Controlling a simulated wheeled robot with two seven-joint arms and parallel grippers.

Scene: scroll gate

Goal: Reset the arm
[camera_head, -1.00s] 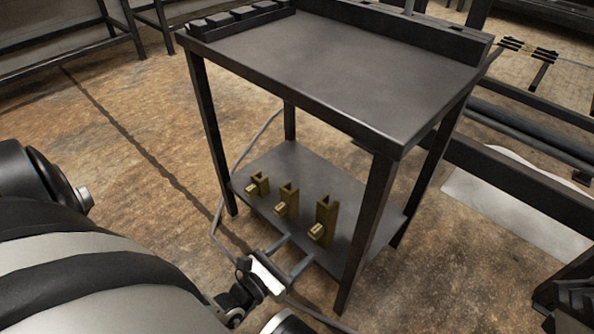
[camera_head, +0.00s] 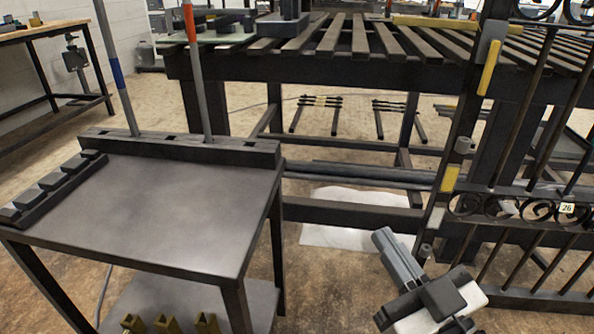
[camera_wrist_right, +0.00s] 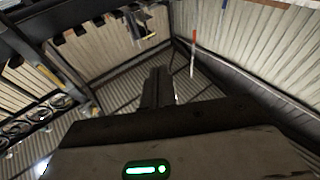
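My right gripper (camera_head: 392,245) is at the lower right of the head view, beside the scroll gate (camera_head: 480,190). Its two grey fingers lie close together with nothing between them, pointing up and left. The fingers also show as a narrow dark pair in the right wrist view (camera_wrist_right: 157,88), shut and empty. My left gripper is not in view. The gate, with dark bars and scrolls, stands at the right of the head view. It also shows at the left of the wrist view (camera_wrist_right: 50,108).
A slatted table (camera_head: 330,75) is behind. A white sheet (camera_head: 340,232) lies on the floor.

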